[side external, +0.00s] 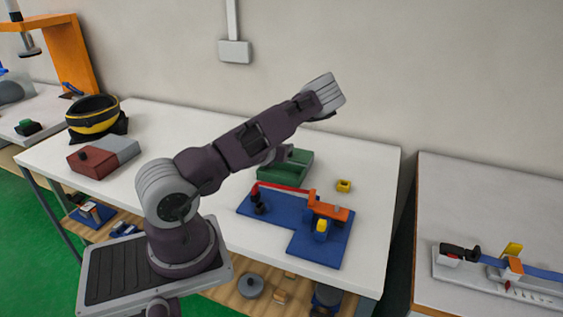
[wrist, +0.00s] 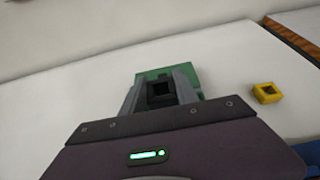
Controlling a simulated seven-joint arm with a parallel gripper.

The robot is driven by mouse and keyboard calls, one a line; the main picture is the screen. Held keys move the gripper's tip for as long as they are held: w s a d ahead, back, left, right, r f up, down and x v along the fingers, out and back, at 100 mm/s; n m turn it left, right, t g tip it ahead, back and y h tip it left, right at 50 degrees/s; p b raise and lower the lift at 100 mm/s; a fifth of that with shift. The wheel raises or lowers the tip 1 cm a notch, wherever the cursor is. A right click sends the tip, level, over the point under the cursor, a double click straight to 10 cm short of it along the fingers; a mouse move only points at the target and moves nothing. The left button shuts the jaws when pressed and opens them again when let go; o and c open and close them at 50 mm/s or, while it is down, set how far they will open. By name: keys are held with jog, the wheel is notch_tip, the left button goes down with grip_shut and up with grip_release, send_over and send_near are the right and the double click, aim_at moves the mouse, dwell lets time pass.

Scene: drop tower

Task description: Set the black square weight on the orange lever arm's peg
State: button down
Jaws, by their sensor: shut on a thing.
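The black square weight (wrist: 161,92), with a square hole in its middle, is between the two fingers of my gripper (wrist: 159,88) in the wrist view. The gripper is shut on it, over the green tray (wrist: 150,75). In the side view the weight and fingertips are hidden by my arm. The orange lever arm (side external: 330,206) is on the blue base (side external: 318,247), to the right of the green tray (side external: 294,166). Its peg is too small to make out. The lever arm is not clearly seen in the wrist view.
A yellow square weight (side external: 344,186) lies on the white table, behind the blue base; it also shows in the wrist view (wrist: 267,93). A red bar (side external: 282,188) crosses the base's left part. A yellow block (side external: 321,226) stands in front of the orange arm.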

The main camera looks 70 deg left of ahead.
jog(key=w+d+r, duration=0.1)
jog(key=d, duration=0.7)
jog(key=w+d+r, duration=0.1)
jog(key=w+d, duration=0.1)
jog(key=d, duration=0.7)
jog(key=w+d+r, duration=0.1)
jog(key=w+d, duration=0.1)
jog(key=d, duration=0.6)
jog(key=shift+w+d+r, duration=0.1)
jog(key=shift+w+d, duration=0.15)
jog(key=shift+d, duration=0.15)
jog(key=shift+f, duration=2.85)
jog(key=shift+d+f, duration=0.1)
jog(key=shift+f, duration=0.5)
jog(key=c, duration=1.2)
grip_release()
